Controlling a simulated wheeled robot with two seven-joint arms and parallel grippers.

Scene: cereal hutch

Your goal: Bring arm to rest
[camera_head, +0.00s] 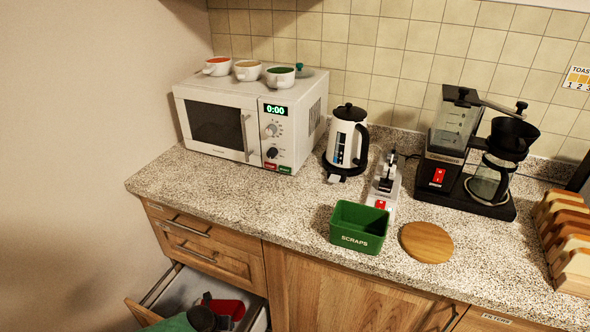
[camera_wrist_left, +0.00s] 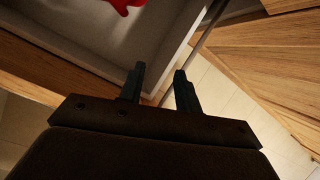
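My left gripper (camera_wrist_left: 159,78) shows in the left wrist view with its two dark fingers apart and nothing between them. It is close to the edge of an open drawer (camera_wrist_left: 85,45). In the head view the open drawer (camera_head: 180,289) is at the bottom left, below the counter. Dark and green parts at the frame's bottom edge there appear to be my left arm, and its fingers cannot be made out. My right gripper is in neither view.
A red item (camera_head: 228,308) lies in the drawer; it also shows in the wrist view (camera_wrist_left: 122,5). On the counter (camera_head: 240,205) stand a microwave (camera_head: 215,126) with bowls, a kettle (camera_head: 345,140), a green scraps bin (camera_head: 358,228), a coffee maker (camera_head: 440,170) and a wooden disc (camera_head: 427,242).

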